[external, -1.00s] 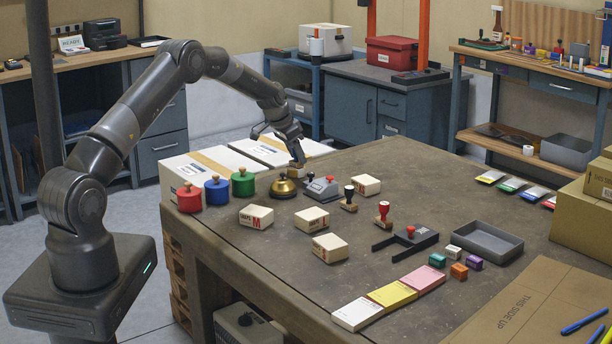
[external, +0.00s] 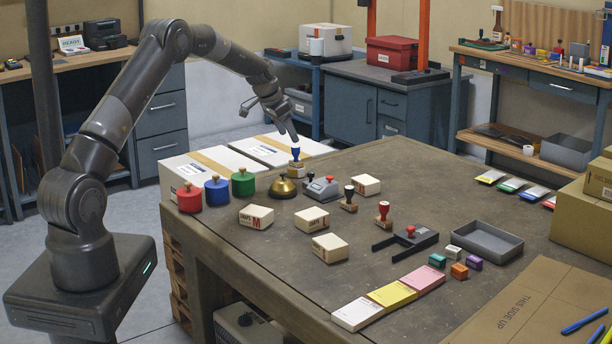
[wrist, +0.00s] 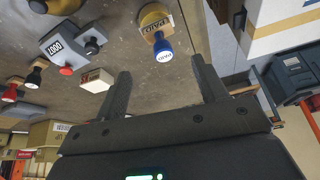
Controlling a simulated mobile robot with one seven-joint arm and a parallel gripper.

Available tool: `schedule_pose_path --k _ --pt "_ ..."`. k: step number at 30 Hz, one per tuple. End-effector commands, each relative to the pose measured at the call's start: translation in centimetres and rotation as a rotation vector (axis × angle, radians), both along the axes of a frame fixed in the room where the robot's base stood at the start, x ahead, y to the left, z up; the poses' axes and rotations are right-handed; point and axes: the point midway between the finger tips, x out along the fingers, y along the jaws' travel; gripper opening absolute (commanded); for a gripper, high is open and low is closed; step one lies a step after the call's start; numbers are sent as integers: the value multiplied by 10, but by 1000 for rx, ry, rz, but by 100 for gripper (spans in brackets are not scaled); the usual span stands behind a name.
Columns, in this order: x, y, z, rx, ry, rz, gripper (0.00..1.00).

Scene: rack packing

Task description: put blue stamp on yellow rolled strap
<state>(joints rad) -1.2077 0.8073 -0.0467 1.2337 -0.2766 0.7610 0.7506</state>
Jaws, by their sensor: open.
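The blue stamp (external: 296,154) stands upright near the table's far left edge, behind the brass bell. It also shows in the wrist view (wrist: 161,48), with a blue handle and a PAID label. A yellow-tan rounded piece (wrist: 152,15) shows under its handle. This may be the yellow rolled strap beneath the stamp, but I cannot tell it clearly from the stamp's wooden base. My gripper (wrist: 165,80) is open and empty. Its fingers are apart from the stamp, above and behind it in the external view. No other yellow roll is clear.
The brass bell (external: 282,188) and grey numbering stamp (external: 322,189) stand close by. Red, blue and green knobbed pots (external: 216,190) are to the left. White boxes (external: 256,216), more stamps and a grey tray (external: 481,241) occupy the table. Its front left is clear.

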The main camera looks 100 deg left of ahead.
Motion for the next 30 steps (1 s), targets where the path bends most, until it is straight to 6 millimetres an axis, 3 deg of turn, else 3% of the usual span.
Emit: schedule_pose_path --k 6,17,20,23,25,30 --pt "-11 -8 30 0 0 0 66" --pt "-14 -10 38 -1 0 0 66" --pt "-6 -19 44 1 1 -9 66" --pt "17 -45 65 4 2 -37 66" --pt "40 -77 86 7 2 -65 66" --pt "88 -177 140 11 6 -141 66"
